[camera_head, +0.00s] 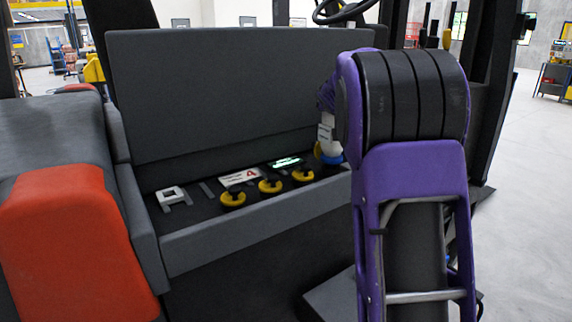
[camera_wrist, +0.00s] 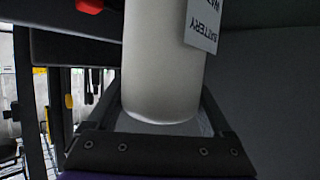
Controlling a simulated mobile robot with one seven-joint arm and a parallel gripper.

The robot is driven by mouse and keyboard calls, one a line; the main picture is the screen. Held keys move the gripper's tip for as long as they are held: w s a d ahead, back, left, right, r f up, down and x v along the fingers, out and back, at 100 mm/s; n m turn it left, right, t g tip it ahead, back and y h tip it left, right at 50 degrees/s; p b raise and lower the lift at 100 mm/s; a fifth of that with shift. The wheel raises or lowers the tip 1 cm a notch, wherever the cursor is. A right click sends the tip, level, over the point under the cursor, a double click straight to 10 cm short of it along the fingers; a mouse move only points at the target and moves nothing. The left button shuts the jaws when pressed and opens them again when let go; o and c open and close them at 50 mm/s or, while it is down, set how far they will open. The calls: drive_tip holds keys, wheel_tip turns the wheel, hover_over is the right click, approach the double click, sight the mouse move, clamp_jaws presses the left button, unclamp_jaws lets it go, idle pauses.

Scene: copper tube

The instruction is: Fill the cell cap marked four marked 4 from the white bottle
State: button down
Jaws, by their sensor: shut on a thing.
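Yellow cell caps stand in a row at left (camera_head: 232,198), middle (camera_head: 270,186) and right (camera_head: 303,175). I cannot tell whether they are open.
The open battery tray has a grey front wall (camera_head: 245,228) and a tall raised dark panel (camera_head: 220,95) behind it. A grey connector (camera_head: 173,198) sits at its left end. A small lit display (camera_head: 286,162) lies behind the caps. An orange-red body part (camera_head: 75,245) stands at left.

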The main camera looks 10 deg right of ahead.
drive_tip(key=shift+r, duration=0.2)
idle(0.3)
drive_tip(key=shift+r+p, duration=3.6)
drive_tip(key=shift+r, duration=0.85)
